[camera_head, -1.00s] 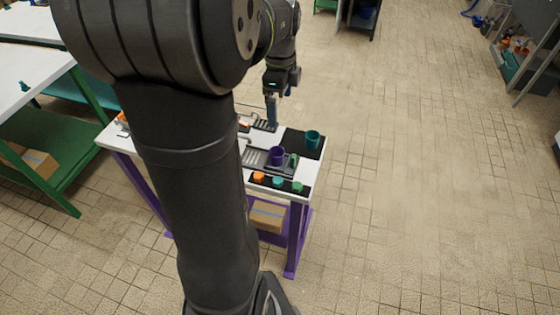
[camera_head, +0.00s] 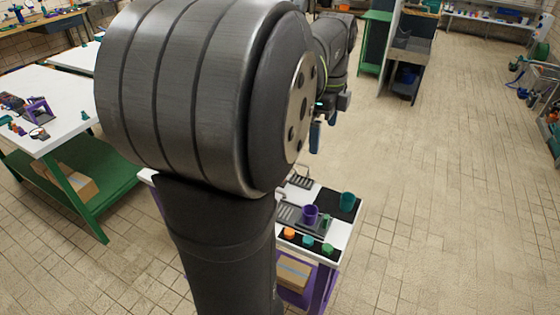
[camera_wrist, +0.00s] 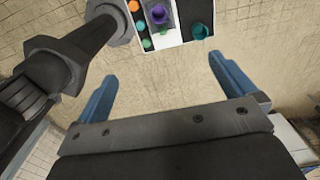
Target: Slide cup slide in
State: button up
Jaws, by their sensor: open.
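A purple cup (camera_head: 310,214) stands on a grey slotted slide plate (camera_head: 288,212) on the small white-topped table. It also shows in the wrist view (camera_wrist: 158,14). A teal cup (camera_head: 347,200) stands on a black mat at the table's right back; in the wrist view it is the teal round shape (camera_wrist: 200,31). My gripper (camera_head: 318,134) is raised above and behind the table, clear of both cups. In the wrist view its two blue fingers (camera_wrist: 165,80) are wide apart with only floor between them.
Orange, teal and green pieces (camera_head: 308,241) sit on a black strip at the table's front. A cardboard box (camera_head: 292,274) lies on the lower purple shelf. My arm hides the table's left part.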

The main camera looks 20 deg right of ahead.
aim_at(326, 216)
jog(key=c, duration=1)
jog(key=f+g+h, duration=0.1)
jog(key=f, duration=0.3)
jog(key=w+a+f+g+h, duration=0.1)
jog(key=f, duration=0.4)
jog(key=f+g+h, duration=0.1)
jog(key=f, duration=0.4)
jog(key=shift+w+a, duration=0.3)
jog(key=shift+a, duration=0.1)
jog(key=shift+c, duration=1.4)
jog(key=x, duration=1.7)
jog(key=shift+s+d+f, duration=0.15)
jog(key=shift+d, duration=0.05)
grip_shut()
